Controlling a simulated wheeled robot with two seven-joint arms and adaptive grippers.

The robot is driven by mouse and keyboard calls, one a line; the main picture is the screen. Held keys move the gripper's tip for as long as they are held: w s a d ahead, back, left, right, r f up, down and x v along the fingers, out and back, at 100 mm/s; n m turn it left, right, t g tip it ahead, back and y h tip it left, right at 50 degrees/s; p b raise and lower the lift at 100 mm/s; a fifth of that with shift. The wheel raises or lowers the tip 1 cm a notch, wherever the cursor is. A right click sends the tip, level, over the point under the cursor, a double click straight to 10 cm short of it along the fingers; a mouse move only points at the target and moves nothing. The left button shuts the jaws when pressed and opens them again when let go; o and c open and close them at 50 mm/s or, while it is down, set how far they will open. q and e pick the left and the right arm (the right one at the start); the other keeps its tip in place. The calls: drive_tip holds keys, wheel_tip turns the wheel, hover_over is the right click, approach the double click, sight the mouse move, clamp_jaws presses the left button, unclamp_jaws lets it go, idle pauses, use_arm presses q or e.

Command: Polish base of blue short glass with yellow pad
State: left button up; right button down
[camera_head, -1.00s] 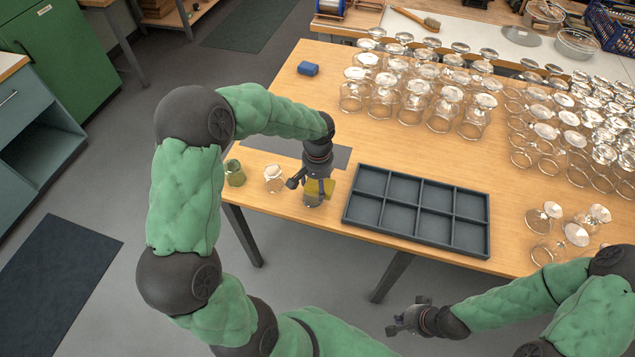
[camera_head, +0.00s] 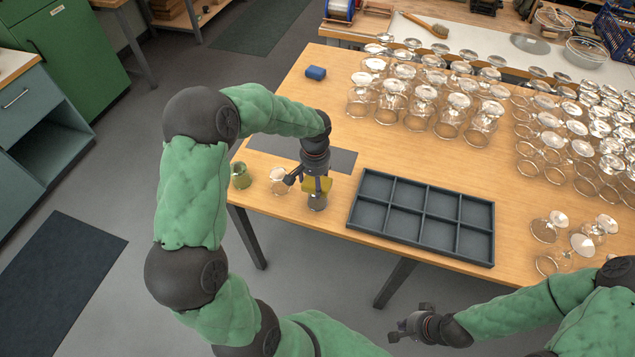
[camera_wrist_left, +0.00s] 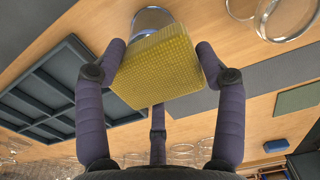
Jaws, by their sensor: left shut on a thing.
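My left gripper (camera_head: 316,180) is shut on the yellow pad (camera_head: 317,186), which also fills the middle of the left wrist view (camera_wrist_left: 160,66). The pad is held over a short glass (camera_head: 317,203) near the table's front edge. The glass's bluish rim (camera_wrist_left: 152,17) shows behind the pad in the left wrist view; most of the glass is hidden. I cannot tell whether pad and glass touch. A clear glass (camera_head: 279,182) and a greenish glass (camera_head: 241,176) stand to the left. My right gripper (camera_head: 408,325) is empty and looks open, in front of the table.
A dark compartment tray (camera_head: 353,229) lies right of my left gripper, its compartments empty. A grey mat (camera_head: 343,160) lies behind. A blue block (camera_head: 316,73) sits at the far left of the table. Many upturned stemmed glasses (camera_head: 450,115) crowd the back and right.

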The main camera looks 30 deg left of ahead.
sight(323, 188)
use_arm(q)
drive_tip(key=shift+w+a+f, duration=0.1)
drive_tip(key=shift+w+a, duration=0.1)
drive_tip(key=shift+a, duration=0.45)
drive_tip(key=shift+w+a+f, duration=0.1)
drive_tip(key=shift+w+a, duration=0.05)
drive_tip(key=shift+a, duration=0.5)
drive_tip(key=shift+d, duration=0.15)
drive_tip(key=shift+s+d+r, duration=0.1)
drive_tip(key=shift+s+d, duration=0.1)
drive_tip(key=shift+d, duration=0.5)
drive_tip(key=shift+s+d+r, duration=0.1)
drive_tip(key=shift+s+d, duration=0.1)
drive_tip(key=shift+d, duration=0.45)
drive_tip(key=shift+s+d+f, duration=0.1)
drive_tip(key=shift+s+d, duration=0.1)
drive_tip(key=shift+d, duration=0.55)
drive_tip(key=shift+s+d+f, duration=0.1)
drive_tip(key=shift+s+d, duration=0.1)
drive_tip(key=shift+d, duration=0.5)
drive_tip(key=shift+r+p, duration=1.95)
drive_tip(key=shift+r, duration=1.1)
drive_tip(key=shift+r, duration=0.1)
